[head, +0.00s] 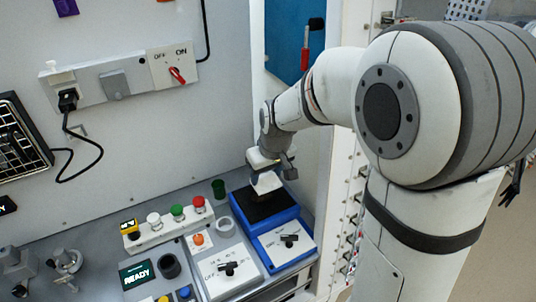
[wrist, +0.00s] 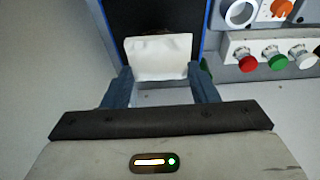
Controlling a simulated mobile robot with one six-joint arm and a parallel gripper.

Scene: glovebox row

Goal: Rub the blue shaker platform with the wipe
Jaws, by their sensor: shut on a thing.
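The blue shaker (head: 240,198) stands at the right end of the bench, with a dark platform (head: 272,207) on top and a white front panel with a black knob. In the wrist view the dark platform (wrist: 155,18) lies beyond the fingertips, edged in blue. My gripper (head: 266,172) is over the back part of the platform, pointing down. It is shut on the white wipe (head: 267,183), which hangs from the fingers. In the wrist view the wipe (wrist: 158,57) spans between the two fingers of my gripper (wrist: 160,78). I cannot tell whether the wipe touches the platform.
A white button bar (head: 165,228) with red, green and white buttons stands left of the shaker. A white-topped device (head: 222,272) with a knob is beside it. A green cup (head: 219,189) stands near the back wall. A side wall (head: 328,190) rises close on the right.

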